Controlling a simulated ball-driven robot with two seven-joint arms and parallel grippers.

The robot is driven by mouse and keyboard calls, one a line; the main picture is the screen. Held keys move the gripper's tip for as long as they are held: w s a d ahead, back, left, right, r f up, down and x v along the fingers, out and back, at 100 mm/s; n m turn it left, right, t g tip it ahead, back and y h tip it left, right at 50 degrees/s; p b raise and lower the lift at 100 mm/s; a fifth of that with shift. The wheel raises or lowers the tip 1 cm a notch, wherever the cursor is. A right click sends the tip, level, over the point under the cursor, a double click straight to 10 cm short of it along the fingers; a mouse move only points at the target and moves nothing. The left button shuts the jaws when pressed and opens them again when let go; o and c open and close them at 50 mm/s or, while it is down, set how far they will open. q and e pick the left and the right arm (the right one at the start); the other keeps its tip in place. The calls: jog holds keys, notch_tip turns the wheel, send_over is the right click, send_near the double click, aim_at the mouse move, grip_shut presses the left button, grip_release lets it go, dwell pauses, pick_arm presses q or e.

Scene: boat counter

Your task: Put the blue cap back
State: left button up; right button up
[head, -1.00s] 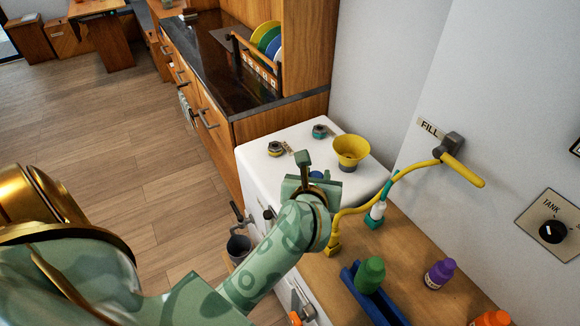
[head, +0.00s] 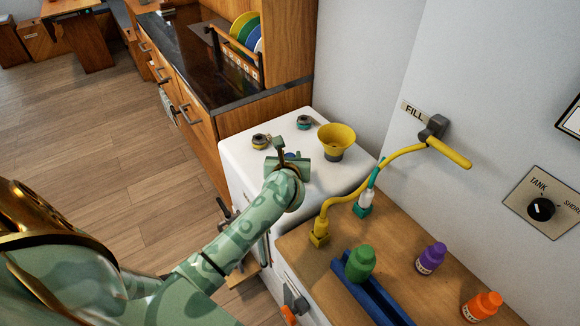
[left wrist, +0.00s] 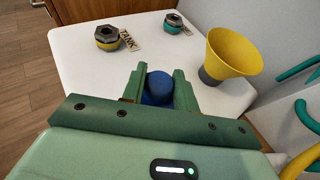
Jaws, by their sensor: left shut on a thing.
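The blue cap (left wrist: 159,84) sits between the two fingers of my left gripper (left wrist: 158,90) in the left wrist view. In the head view my left gripper (head: 288,160) is shut on it over the white counter top (head: 240,157), with the cap mostly hidden. I cannot tell whether the cap's underside touches anything. A dark hexagonal fitting with a yellow ring (head: 260,141) and one with a teal ring (head: 304,122) stand beyond the gripper. They also show in the left wrist view, yellow-ringed (left wrist: 108,38) and teal-ringed (left wrist: 173,23). My right gripper is out of view.
A yellow funnel (head: 336,140) stands right of the gripper. A yellow hose (head: 372,174) runs from the wall FILL valve. A teal-and-white nozzle (head: 365,203), a green bottle (head: 361,262) by a blue tray, a purple bottle (head: 431,259) and an orange bottle (head: 483,305) are nearer.

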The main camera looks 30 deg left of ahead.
pick_arm(q)
notch_tip(320, 180, down, 3)
jog(key=shift+a+f+b, duration=0.1)
jog(key=shift+f+b, duration=0.05)
jog(key=shift+b, duration=0.4)
jog(key=shift+w+f, duration=0.1)
jog(key=shift+f, duration=0.15)
jog(key=o, duration=1)
jog(key=shift+c, duration=0.2)
